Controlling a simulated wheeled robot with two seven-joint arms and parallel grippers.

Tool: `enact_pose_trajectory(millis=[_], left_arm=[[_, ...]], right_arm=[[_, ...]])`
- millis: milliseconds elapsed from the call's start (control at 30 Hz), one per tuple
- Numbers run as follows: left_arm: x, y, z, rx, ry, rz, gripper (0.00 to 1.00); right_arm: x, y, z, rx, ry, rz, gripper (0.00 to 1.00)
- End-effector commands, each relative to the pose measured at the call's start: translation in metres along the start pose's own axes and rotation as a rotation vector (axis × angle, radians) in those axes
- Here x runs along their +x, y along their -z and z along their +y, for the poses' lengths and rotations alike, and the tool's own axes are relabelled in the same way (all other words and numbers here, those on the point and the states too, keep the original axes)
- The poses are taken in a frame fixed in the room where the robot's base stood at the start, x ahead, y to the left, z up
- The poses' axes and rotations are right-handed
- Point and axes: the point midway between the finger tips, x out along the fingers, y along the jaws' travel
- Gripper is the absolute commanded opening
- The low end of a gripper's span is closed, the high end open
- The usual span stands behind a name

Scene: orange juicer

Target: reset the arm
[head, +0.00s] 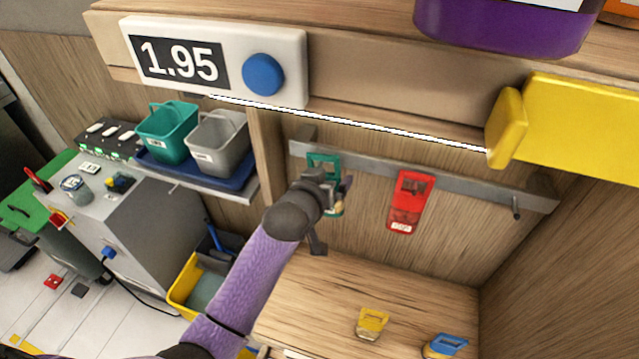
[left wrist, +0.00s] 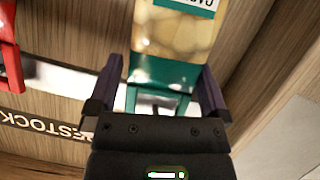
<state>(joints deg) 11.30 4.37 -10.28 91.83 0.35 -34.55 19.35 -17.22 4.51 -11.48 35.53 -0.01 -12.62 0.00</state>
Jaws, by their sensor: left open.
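My left gripper (head: 335,190) reaches up to the wall rail, in front of a teal-framed pack (head: 322,162) that hangs there. In the left wrist view the two dark fingers of the gripper (left wrist: 157,95) are apart, one on each side of the teal handle end of the pack (left wrist: 178,38). Whether the fingers touch it I cannot tell. The pack has a clear window with pale yellowish contents. In the head view my gripper and wrist hide much of it. My right gripper is in neither view.
A red pack (head: 408,200) hangs on the same metal rail (head: 465,188), to the right. A yellow pack (head: 372,322) and a blue one (head: 446,345) lie on the wooden shelf below. Teal (head: 168,131) and grey bins (head: 216,139) stand left. A yellow block (head: 575,120) juts in at upper right.

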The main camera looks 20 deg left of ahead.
Motion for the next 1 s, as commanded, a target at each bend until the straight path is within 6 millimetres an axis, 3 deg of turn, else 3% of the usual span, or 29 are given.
enact_pose_trajectory(millis=[400,667,767,900,1000], left_arm=[[-0.083,0.002,0.001,0.001,-0.002,0.011,1.0],[-0.097,-0.001,0.0,0.005,0.002,-0.001,1.0],[-0.112,-0.029,-0.006,0.043,0.034,-0.126,1.0],[-0.159,-0.087,-0.017,0.14,0.085,-0.429,1.0],[-0.199,-0.12,-0.023,0.202,0.098,-0.634,1.0]], right_arm=[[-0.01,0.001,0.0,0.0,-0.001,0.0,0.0],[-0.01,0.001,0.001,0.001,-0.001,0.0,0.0],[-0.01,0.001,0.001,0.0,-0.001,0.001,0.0],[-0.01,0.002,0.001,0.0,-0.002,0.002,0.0],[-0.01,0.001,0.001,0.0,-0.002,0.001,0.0]])
